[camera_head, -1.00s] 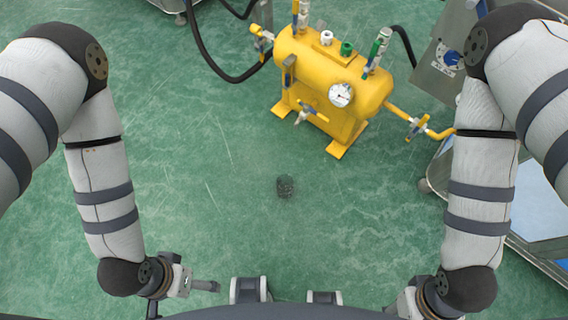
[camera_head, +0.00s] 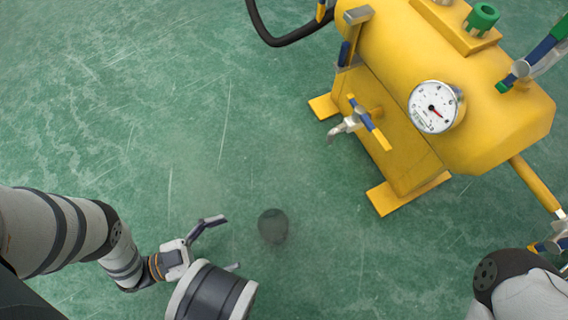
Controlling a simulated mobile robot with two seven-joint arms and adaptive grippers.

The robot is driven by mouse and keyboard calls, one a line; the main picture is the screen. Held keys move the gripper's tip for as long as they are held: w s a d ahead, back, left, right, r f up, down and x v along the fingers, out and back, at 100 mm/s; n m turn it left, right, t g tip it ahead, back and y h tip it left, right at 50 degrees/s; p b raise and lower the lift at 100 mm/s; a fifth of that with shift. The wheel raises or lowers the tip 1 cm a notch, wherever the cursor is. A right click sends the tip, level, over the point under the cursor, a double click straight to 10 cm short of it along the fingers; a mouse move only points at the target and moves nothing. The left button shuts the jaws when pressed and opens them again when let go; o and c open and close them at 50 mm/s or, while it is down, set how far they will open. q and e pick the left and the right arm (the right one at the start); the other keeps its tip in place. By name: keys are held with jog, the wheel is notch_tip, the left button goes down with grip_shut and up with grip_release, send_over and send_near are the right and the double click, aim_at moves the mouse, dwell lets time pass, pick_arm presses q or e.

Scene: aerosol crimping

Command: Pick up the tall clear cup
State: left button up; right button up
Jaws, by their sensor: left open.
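The tall clear cup (camera_head: 273,226) is a dark, see-through round shape on the green floor, low in the middle of the head view. My left gripper (camera_head: 230,242) is open just to the left of the cup, with its fingers pointing toward it. The cup looks apart from the fingers, with nothing between them. A grey and white part in front hides some of the lower finger. My right gripper is out of view; only part of its arm shows at the lower right.
A yellow tank (camera_head: 440,75) with a pressure gauge (camera_head: 434,107), valves and feet stands on the floor at the upper right. A black hose (camera_head: 290,38) runs from it at the top. The floor (camera_head: 130,110) at the left is clear.

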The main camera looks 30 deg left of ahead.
aim_at(287, 219)
pick_arm(q)
jog(key=x, duration=1.2)
jog(key=shift+w+a+f+b, duration=0.1)
jog(key=shift+a+f+b, duration=0.05)
jog(key=shift+b, duration=0.15)
jog(key=c, duration=1.1)
